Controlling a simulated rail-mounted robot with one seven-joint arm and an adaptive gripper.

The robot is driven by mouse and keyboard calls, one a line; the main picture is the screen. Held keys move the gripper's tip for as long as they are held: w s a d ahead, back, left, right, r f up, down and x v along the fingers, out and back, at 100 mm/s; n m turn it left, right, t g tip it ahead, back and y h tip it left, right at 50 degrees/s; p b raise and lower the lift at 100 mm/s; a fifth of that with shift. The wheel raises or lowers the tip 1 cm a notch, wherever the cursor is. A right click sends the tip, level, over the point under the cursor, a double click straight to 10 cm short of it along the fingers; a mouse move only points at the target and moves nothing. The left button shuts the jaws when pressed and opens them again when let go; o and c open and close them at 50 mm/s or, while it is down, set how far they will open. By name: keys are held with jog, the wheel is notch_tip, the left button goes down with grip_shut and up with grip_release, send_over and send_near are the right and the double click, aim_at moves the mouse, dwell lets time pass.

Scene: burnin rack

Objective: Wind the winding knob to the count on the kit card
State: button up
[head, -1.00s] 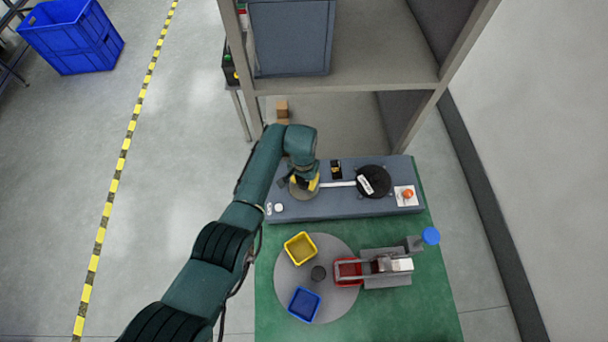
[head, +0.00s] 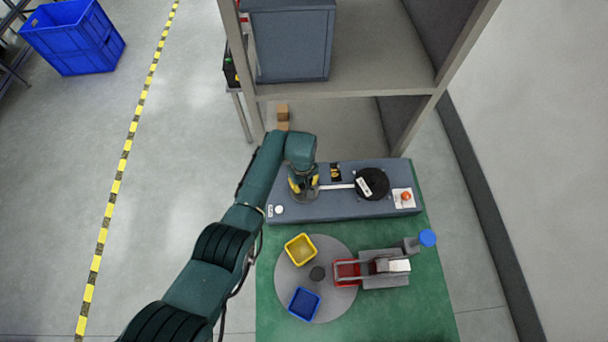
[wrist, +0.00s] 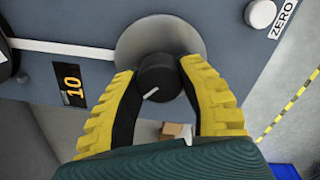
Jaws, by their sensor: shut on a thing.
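The winding knob (wrist: 158,80) is dark and round with a white pointer line, in front of a round grey disc (wrist: 140,42) in the wrist view. The line points to the lower left there. My gripper (wrist: 157,72) has its yellow-backed fingers on both sides of the knob and is shut on it. In the head view my gripper (head: 305,194) is over the left part of the grey-blue unit (head: 330,207) and hides the knob. A black plate with a yellow "10" (wrist: 70,84) is beside the disc; it also shows in the head view (head: 336,172).
A white ZERO button (wrist: 261,13) is near the disc. A white bar (head: 340,186) runs to a black spool (head: 371,184), with an orange button (head: 406,196) further right. In front stand a yellow bin (head: 300,249), a blue bin (head: 304,304) and a red-grey fixture (head: 380,268).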

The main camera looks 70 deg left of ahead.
aim_at(303, 184)
jog(key=shift+s+f+n, duration=0.1)
jog(key=shift+f+n, duration=0.05)
jog(key=shift+n, duration=1.55)
jog(key=o, duration=1.2)
notch_tip(303, 184, up, 12)
jog(key=shift+s+r, duration=0.1)
jog(key=shift+d, duration=0.1)
